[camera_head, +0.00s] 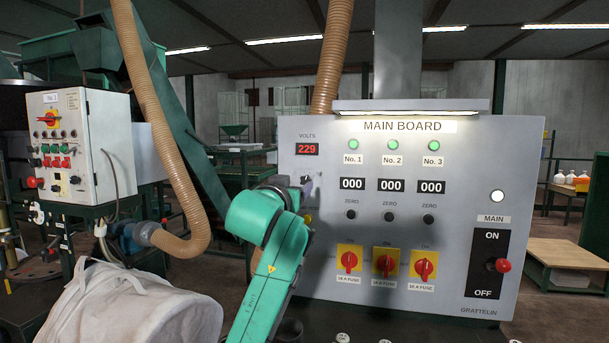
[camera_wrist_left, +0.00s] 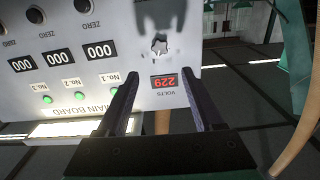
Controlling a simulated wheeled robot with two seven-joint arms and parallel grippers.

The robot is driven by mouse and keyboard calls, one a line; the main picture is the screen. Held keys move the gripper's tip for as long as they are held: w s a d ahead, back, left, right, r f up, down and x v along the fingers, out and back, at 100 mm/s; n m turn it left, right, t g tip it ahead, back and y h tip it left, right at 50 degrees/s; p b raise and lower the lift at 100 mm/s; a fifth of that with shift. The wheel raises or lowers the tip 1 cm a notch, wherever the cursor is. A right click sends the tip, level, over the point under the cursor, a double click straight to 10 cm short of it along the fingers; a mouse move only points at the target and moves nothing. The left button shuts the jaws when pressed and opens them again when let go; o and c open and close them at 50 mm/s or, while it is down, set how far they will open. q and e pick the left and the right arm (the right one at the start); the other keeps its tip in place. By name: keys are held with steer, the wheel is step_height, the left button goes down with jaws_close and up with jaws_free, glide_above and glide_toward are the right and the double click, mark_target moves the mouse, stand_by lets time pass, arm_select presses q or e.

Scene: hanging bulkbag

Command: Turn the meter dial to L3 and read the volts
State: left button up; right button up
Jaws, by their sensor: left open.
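The grey main board (camera_head: 465,250) faces me. Its red volts display (camera_head: 307,149) reads 229. It also shows in the wrist view (camera_wrist_left: 164,82), upside down. In the head view my left arm and gripper hide most of the dial's area. My left gripper (camera_head: 304,188) is at the board's left part, below the display. In the wrist view its fingers (camera_wrist_left: 161,76) are apart and empty, pointing towards the dial. My right gripper is not in view.
The board carries zero buttons, counters reading 000, red-yellow rotary switches (camera_head: 384,263) and a main switch (camera_head: 489,264). A hose (camera_head: 160,110) and a white control box (camera_head: 85,150) stand left. A pale bulk bag (camera_head: 130,305) is at lower left.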

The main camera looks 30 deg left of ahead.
mark_target(305, 180)
arm_select(q)
steer(key=x, duration=0.2)
steer(key=p+x, duration=0.1)
steer(key=x, duration=0.3)
steer(key=shift+a+f+p, duration=0.15)
steer(key=shift+f+p, duration=0.1)
steer(key=shift+p, duration=0.1)
steer(key=x, duration=0.2)
steer(key=p+x, duration=0.1)
steer(key=x, duration=0.1)
steer(key=shift+f, duration=0.3)
steer(key=shift+w, duration=0.25)
steer(key=c, duration=0.4)
jaws_close()
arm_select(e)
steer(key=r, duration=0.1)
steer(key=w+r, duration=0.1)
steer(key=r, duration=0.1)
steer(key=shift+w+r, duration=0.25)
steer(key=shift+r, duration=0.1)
